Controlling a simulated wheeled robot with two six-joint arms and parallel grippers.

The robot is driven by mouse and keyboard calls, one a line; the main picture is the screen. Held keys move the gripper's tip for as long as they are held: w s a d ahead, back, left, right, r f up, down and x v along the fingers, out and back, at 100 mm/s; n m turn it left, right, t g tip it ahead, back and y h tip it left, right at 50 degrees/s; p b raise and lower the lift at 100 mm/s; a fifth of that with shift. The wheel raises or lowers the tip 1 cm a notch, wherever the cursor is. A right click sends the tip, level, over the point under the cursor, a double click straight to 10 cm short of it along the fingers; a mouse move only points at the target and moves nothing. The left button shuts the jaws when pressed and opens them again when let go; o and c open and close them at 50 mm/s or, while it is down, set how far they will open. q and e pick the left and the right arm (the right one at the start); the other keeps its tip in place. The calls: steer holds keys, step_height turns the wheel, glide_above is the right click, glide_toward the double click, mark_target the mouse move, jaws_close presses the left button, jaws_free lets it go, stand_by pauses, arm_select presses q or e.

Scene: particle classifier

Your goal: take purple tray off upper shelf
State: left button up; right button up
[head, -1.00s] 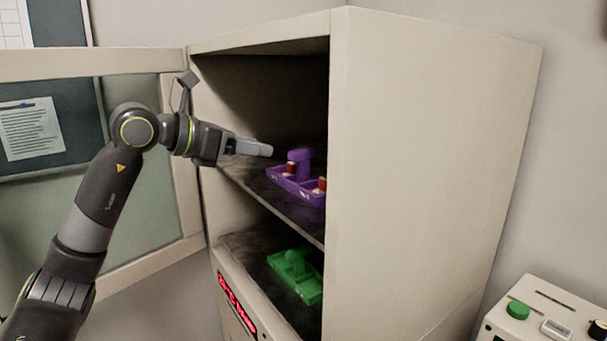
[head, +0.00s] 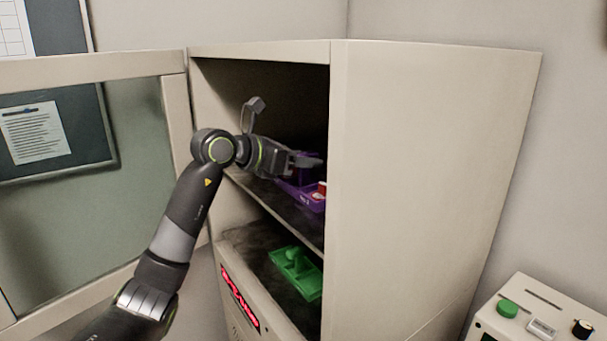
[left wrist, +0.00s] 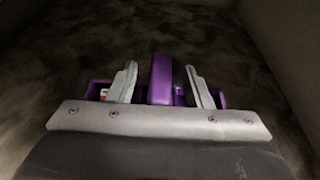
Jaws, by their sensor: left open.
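The purple tray (head: 313,200) sits on the upper shelf of the open cabinet, partly hidden by my left gripper and the cabinet's side wall. A red-topped item shows in it. My left gripper (head: 308,161) reaches into the upper compartment, over the tray. In the left wrist view the gripper (left wrist: 165,82) is open, with one finger on each side of the tray's upright purple handle (left wrist: 161,78). Gaps show between both fingers and the handle. The tray body (left wrist: 98,92) extends behind the fingers. My right gripper is not in view.
A green tray (head: 297,272) lies on the lower shelf. The cabinet's right side wall (head: 425,180) bounds the opening closely. The glazed door (head: 175,140) stands open at left. A control box (head: 535,315) with a green button stands at bottom right.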

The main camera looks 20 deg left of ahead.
arm_select(q)
steer(key=shift+x, duration=1.2)
steer(key=shift+c, duration=0.8)
jaws_close()
steer(key=shift+r, duration=0.1)
steer(key=shift+r, duration=0.1)
